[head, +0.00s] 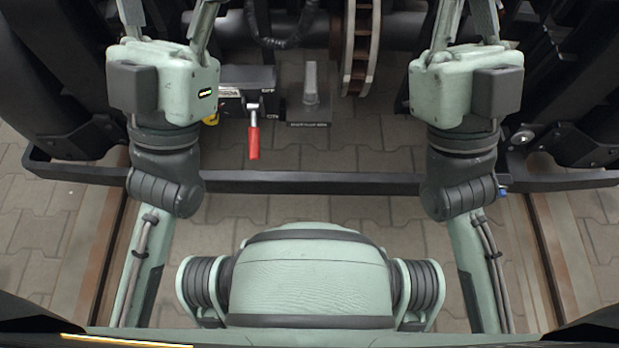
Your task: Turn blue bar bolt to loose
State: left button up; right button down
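A small blue piece (503,192), likely the blue bar bolt, shows at the right part of the long black bar (310,184), just right of my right wrist. It is partly hidden, and its turn position cannot be read. My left gripper (168,14) is at the top left, its fingers spread wide apart and cut off by the top edge. My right gripper (467,14) is at the top right, beyond the bar and apart from the blue piece. Its fingers lean towards each other, and their tips are out of view.
A red-handled lever (253,140) hangs from a black box beside my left gripper. A grey lever (310,84) stands on a plate to its right. A brake disc (360,45) is at the top middle. Dark bogie parts flank both arms. Paved floor (370,213) lies below the bar.

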aim_at(502, 188)
jog(key=z, duration=1.65)
